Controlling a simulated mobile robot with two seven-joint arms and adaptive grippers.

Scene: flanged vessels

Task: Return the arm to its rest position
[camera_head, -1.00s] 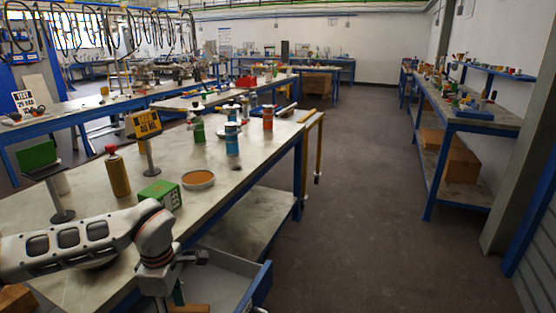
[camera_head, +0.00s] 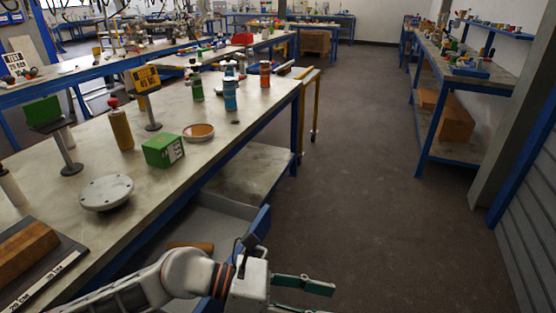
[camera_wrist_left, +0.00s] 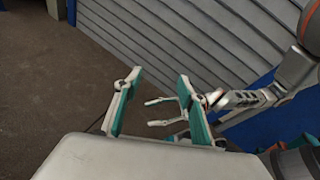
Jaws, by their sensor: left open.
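My left arm comes in along the bottom of the head view. Its gripper (camera_head: 316,297) is out past the table's front edge, over the floor, with teal-padded fingers apart and nothing between them. The left wrist view also shows this gripper (camera_wrist_left: 157,84) open and empty, against floor and grey slatted panelling. Behind it, part of my right arm comes in from the right; its gripper (camera_wrist_left: 156,111) shows two thin fingers apart, partly hidden by a left finger. The right gripper is not in the head view.
The table (camera_head: 180,115) holds a grey flange disc (camera_head: 106,192), a green box (camera_head: 163,150), an orange-filled dish (camera_head: 198,132), bottles and sign stands. A blue-edged open drawer (camera_head: 258,230) lies close to my left arm. The floor (camera_head: 370,220) to the right is clear.

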